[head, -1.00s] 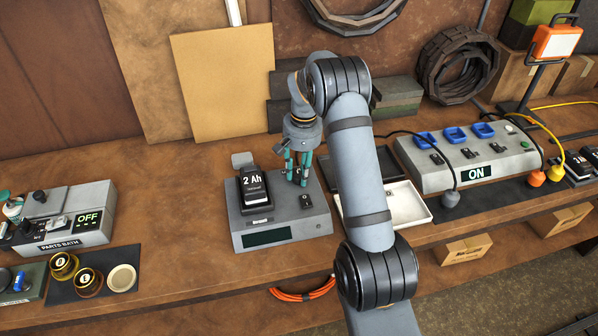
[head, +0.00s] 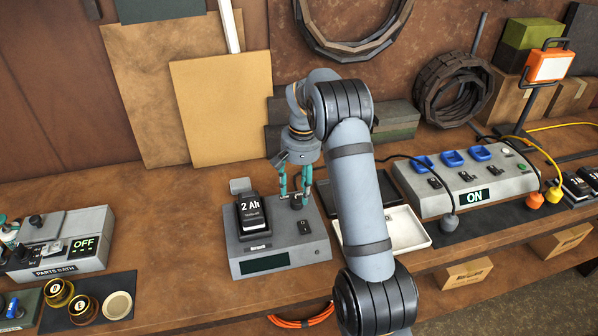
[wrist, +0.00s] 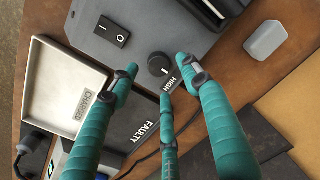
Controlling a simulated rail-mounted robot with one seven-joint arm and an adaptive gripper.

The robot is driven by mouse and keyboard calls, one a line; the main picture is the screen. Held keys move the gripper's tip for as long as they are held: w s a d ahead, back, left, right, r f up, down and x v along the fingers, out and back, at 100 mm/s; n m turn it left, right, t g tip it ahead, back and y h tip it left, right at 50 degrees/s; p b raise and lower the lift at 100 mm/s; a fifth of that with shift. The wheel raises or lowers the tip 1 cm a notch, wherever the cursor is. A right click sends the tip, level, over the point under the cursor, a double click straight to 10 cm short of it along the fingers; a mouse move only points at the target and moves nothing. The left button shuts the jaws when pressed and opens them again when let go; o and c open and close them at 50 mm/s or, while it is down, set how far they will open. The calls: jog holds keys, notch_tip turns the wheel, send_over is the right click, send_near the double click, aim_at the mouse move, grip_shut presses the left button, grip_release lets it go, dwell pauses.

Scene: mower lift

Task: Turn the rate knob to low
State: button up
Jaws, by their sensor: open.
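The rate knob (wrist: 160,65) is a small round black dial on the grey charger (wrist: 95,52). In the wrist view its white mark points toward the HIGH label (wrist: 167,84). In the head view the dark knob (head: 297,204) shows partly behind the fingers. My gripper (wrist: 163,84) has teal fingers spread around the knob, with open space between the tips and no visible contact. In the head view my gripper (head: 294,195) points down over the back right of the charger (head: 310,258). The LOW label is not readable.
A 2 Ah battery (head: 252,218) stands on the charger left of my gripper. A rocker switch (head: 304,227) sits in front of the knob. A white tray (head: 408,240) marked CHARGED and a dark FAULTY mat (wrist: 125,122) lie to the right.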

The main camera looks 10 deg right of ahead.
aim_at(297, 200)
notch_tip(297, 200, up, 8)
jog(key=shift+d+r, duration=0.15)
jog(key=shift+d, duration=0.1)
dwell(0.4)
jog(key=f, duration=1.2)
jog(key=shift+a+f, duration=0.15)
jog(key=shift+a, duration=0.2)
jog(key=shift+m, duration=0.3)
